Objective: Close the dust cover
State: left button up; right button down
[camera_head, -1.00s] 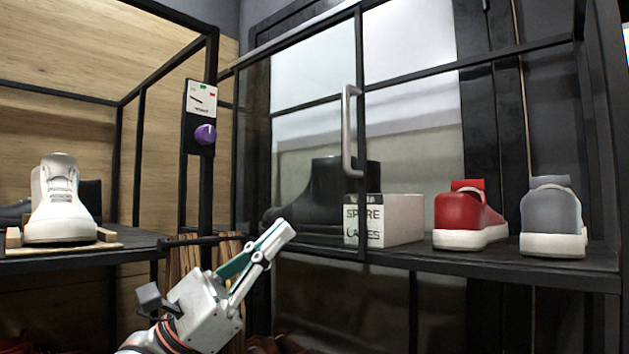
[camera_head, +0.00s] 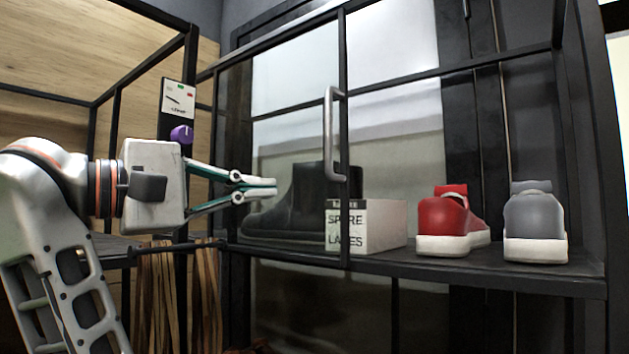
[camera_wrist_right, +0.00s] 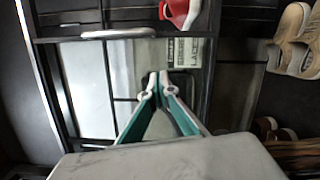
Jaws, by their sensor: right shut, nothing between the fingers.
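The dust cover (camera_head: 290,135) is a clear panel in a black frame with a vertical metal handle (camera_head: 332,135) near its right edge. It stands across the left part of the shelf, in front of the black boot and part of the box. The right part of the shelf front is uncovered. My right gripper (camera_head: 272,187) is shut and empty, pointing right in front of the panel, left of and below the handle. I cannot tell if it touches the panel. The right wrist view shows its closed tips (camera_wrist_right: 158,80) and the handle (camera_wrist_right: 118,33). My left gripper is out of view.
A black boot (camera_head: 300,205) and a spare-laces box (camera_head: 380,222) stand on the shelf. A red sneaker (camera_head: 445,222) and a grey sneaker (camera_head: 535,220) stand to the right. A purple knob (camera_head: 181,134) sits on the left post. Brown strips (camera_head: 170,295) hang below.

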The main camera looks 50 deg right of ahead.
aim_at(334, 183)
jog(key=d, duration=0.4)
jog(key=s+d+p, duration=0.1)
jog(key=d, duration=0.2)
jog(key=shift+s+r, duration=0.1)
jog(key=shift+r, duration=0.1)
jog(key=s, duration=0.3)
jog(key=shift+r, duration=0.3)
jog(key=shift+s+d+p, duration=0.1)
jog(key=shift+s+p, duration=0.2)
jog(key=shift+s, duration=0.1)
